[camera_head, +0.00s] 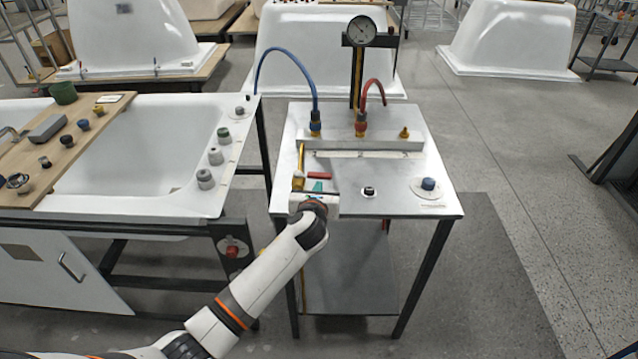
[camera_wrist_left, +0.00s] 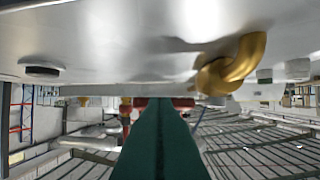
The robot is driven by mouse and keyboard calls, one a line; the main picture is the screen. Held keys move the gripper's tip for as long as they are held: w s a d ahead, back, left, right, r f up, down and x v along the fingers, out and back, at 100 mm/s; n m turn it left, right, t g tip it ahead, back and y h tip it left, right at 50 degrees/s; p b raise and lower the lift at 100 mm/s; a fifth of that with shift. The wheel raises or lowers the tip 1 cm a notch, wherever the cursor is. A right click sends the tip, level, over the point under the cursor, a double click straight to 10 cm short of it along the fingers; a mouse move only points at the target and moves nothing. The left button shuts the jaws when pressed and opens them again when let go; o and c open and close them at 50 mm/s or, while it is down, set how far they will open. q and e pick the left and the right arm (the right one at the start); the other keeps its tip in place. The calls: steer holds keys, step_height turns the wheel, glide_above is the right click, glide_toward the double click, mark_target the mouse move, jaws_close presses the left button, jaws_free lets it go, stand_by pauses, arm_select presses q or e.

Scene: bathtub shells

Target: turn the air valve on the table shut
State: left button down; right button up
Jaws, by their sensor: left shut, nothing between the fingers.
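The air valve appears to be the piece with a red lever handle (camera_head: 319,175) at the table's left side, lying crosswise near a brass pipe (camera_head: 298,168). In the left wrist view, the red handle (camera_wrist_left: 183,102) shows on both sides of my fingertips, and a bent brass pipe (camera_wrist_left: 235,65) is to the right. My left gripper (camera_head: 318,186) has teal fingers, shut and empty, just on the near side of the handle. Its fingers (camera_wrist_left: 160,115) cover the handle's middle in the wrist view. I cannot tell whether they touch it. My right gripper is not in view.
The table (camera_head: 400,205) also bears a black knob (camera_head: 368,191), a blue knob (camera_head: 428,184) and a manifold (camera_head: 385,140) with a blue hose (camera_head: 285,52), a red hose (camera_head: 375,85) and a gauge (camera_head: 361,31). A bathtub (camera_head: 130,150) stands left.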

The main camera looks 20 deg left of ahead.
arm_select(q)
steer(key=shift+w+a, duration=0.15)
steer(key=shift+w, duration=0.85)
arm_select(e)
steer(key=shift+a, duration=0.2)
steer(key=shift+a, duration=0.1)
